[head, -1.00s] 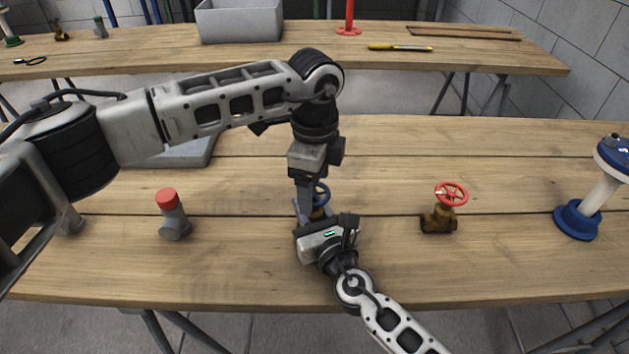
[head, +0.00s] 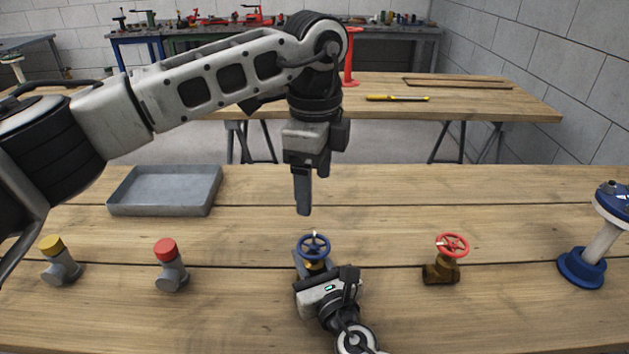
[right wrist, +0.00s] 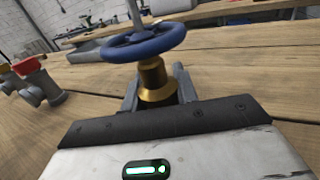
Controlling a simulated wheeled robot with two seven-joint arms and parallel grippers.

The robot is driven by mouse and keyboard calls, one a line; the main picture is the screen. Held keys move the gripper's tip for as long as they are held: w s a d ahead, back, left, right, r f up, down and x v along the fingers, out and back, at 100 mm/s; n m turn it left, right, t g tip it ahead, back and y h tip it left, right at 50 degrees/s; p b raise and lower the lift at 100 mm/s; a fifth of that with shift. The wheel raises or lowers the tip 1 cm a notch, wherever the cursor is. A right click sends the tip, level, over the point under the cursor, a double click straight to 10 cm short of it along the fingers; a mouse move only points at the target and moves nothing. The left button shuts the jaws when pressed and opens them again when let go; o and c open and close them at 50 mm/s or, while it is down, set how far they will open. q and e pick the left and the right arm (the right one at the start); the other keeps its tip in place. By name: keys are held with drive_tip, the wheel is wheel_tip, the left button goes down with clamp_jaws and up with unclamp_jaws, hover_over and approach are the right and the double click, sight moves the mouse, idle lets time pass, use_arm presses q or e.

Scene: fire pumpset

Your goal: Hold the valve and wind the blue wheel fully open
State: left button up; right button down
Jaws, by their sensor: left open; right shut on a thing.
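The valve with the blue wheel (head: 314,247) stands upright near the middle of the front bench. Its brass neck (right wrist: 153,80) and blue wheel (right wrist: 145,42) show large in the right wrist view. My right gripper (head: 312,268) is shut on the valve's body from the front, below the wheel; the body is mostly hidden by the gripper. My left gripper (head: 303,195) hangs pointing down above and slightly behind the wheel, open and clear of it. The left gripper's fingers overlap in the head view. The wheel's amount of turn cannot be told.
A brass valve with a red wheel (head: 441,260) stands to the right, with a blue-flanged post (head: 582,267) beyond it. A red-capped fitting (head: 171,266) and a yellow-capped fitting (head: 59,262) stand left. A grey tray (head: 164,191) lies behind them.

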drive_tip(key=c, duration=1)
unclamp_jaws()
drive_tip(key=shift+s, duration=0.1)
